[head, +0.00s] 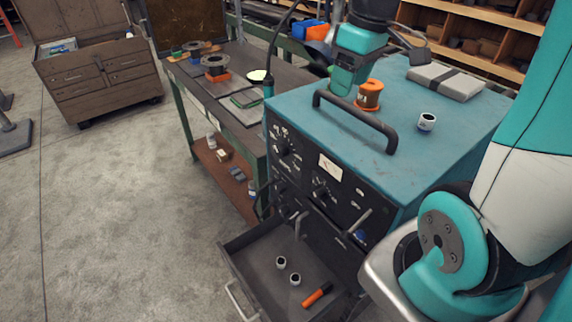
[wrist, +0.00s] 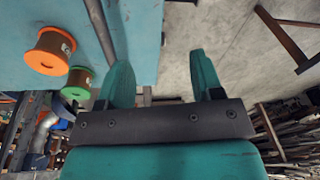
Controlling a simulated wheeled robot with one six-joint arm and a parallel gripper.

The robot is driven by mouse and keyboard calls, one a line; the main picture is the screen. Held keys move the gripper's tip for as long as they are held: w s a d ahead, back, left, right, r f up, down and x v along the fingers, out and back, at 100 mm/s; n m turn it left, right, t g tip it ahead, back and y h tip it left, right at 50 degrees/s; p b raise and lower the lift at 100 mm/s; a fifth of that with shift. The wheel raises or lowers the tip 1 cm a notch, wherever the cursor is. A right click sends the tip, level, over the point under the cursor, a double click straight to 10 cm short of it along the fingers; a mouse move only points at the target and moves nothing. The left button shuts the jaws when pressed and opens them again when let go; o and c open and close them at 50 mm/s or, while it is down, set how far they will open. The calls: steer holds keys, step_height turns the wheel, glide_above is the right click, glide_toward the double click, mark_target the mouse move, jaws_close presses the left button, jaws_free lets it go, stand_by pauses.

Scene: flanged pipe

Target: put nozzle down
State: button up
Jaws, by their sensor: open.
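One small pale nozzle with a dark opening (head: 427,121) stands upright on the blue top of the welding machine (head: 455,120), right of its black handle. Two similar nozzles, one (head: 281,262) and another (head: 295,279), stand in the open drawer (head: 255,275). No nozzle shows in the wrist view.
The handle (head: 355,120) rises from the machine top. A grey package (head: 446,82) lies at the back right. The drawer also holds an orange-handled tool (head: 317,295). A workbench (head: 225,90) with flanges stands left. A green spool (wrist: 77,84) shows in the wrist view.

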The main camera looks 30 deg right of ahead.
steer(key=s+a+n+y, duration=0.1)
steer(key=s+a, duration=0.3)
steer(key=a, duration=0.3)
steer(key=s+a+n+y, duration=0.1)
steer(key=s+a, duration=0.4)
steer(key=a, duration=0.3)
steer(key=s+a+n+g+y, duration=0.1)
steer(key=s+a, duration=0.3)
steer(key=a, duration=0.3)
steer(key=shift+s+a+f, duration=0.3)
steer(key=shift+f, duration=0.1)
